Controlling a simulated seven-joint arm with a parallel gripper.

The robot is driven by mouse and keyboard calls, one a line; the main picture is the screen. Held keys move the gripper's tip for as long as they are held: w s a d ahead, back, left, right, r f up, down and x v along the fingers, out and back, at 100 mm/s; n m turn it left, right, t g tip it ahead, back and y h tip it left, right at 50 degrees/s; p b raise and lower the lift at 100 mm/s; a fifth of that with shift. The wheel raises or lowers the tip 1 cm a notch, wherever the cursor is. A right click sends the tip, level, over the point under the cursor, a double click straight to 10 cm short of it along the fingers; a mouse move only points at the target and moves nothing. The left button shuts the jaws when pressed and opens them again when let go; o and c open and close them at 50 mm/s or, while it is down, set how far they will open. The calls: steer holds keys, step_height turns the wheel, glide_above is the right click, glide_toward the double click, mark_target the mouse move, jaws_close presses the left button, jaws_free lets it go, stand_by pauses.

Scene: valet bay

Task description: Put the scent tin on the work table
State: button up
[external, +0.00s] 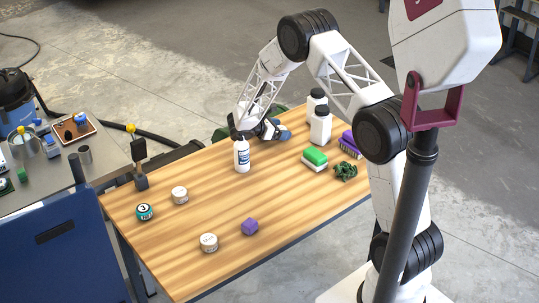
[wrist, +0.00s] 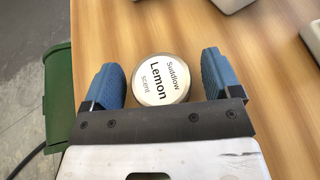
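A round scent tin (wrist: 161,79) shows in the wrist view, with a pale lid reading "Suddlow Lemon scent". It lies between the two blue fingers of my gripper (wrist: 160,82), with a visible gap on each side. My gripper is open there. Other round tins stand on the table: two cream-lidded ones (external: 180,195) (external: 208,242) and a teal one marked 3 (external: 145,212).
The white bottle (external: 242,156) stands close in front of my gripper. The table's middle is clear.

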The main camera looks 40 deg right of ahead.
steer(key=shift+r, duration=0.1)
steer(key=shift+a, duration=0.1)
steer(key=v, duration=1.2)
stand_by(0.7)
steer(key=s+a+r+m+y, duration=0.3)
steer(key=s+r+m+y, duration=0.5)
steer(key=s+r, duration=1.65)
steer(key=s+a+r+m+t+y, duration=0.1)
steer(key=s+a+r+m, duration=0.1)
steer(key=s, duration=0.7)
steer(key=s+a+r+m+t+y, duration=0.2)
steer(key=s+m, duration=0.1)
steer(key=s, duration=0.6)
steer(key=s+a+r+m+t+y, duration=0.2)
steer(key=s+r+m, duration=0.1)
steer(key=s, duration=0.6)
steer(key=shift+a, duration=0.25)
